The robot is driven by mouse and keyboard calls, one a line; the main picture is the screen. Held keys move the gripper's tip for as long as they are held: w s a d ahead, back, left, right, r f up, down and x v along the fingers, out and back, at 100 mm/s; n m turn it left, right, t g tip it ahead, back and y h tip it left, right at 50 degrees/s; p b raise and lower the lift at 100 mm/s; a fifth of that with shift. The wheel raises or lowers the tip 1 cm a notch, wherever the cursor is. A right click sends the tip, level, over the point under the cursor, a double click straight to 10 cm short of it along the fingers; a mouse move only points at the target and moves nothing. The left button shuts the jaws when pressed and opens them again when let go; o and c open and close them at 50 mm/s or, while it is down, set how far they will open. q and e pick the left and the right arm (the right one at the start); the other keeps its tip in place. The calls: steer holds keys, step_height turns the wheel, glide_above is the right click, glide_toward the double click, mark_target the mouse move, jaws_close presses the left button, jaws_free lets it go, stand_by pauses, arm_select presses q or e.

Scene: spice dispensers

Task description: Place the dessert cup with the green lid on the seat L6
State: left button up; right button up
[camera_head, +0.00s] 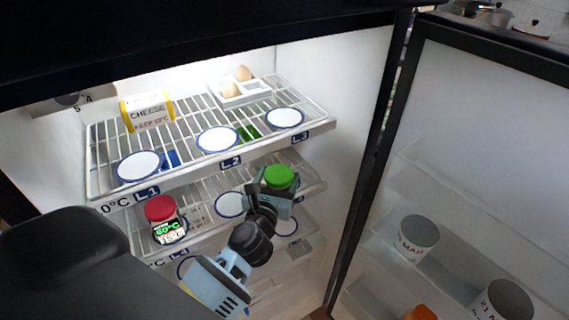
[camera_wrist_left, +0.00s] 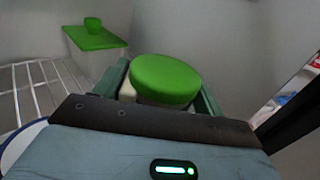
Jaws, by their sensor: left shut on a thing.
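The dessert cup with the green lid (camera_head: 279,176) is at the right end of the middle fridge shelf, and its lid (camera_wrist_left: 166,78) shows large in the left wrist view. My left gripper (camera_head: 272,195) is shut around the cup, one finger on each side. The cup's body is mostly hidden by the gripper. Whether the cup touches the shelf I cannot tell. My right gripper is not in view.
A red-lidded jar (camera_head: 160,211) stands by the L4 label. An empty disc (camera_head: 230,204) lies mid-shelf. The upper wire shelf (camera_head: 194,184) overhangs, with empty discs, a cheese box (camera_head: 148,109) and an egg tray (camera_head: 243,91). The open door (camera_head: 455,150) stands right.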

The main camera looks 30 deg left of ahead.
arm_select(q)
steer(key=shift+x, duration=3.35)
steer(key=shift+w+a+f+b, duration=0.1)
steer(key=shift+w+f+b, duration=0.1)
steer(key=shift+f+b, duration=0.2)
steer(key=shift+w+a+f+b, duration=0.15)
steer(key=shift+f+b, duration=0.1)
steer(key=shift+f, duration=0.25)
steer(key=shift+d+r, duration=0.1)
steer(key=shift+r, duration=0.1)
steer(key=shift+f, duration=0.2)
steer(key=o, duration=1.2)
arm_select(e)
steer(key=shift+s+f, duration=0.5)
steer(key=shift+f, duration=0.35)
arm_select(q)
steer(key=shift+o, duration=0.2)
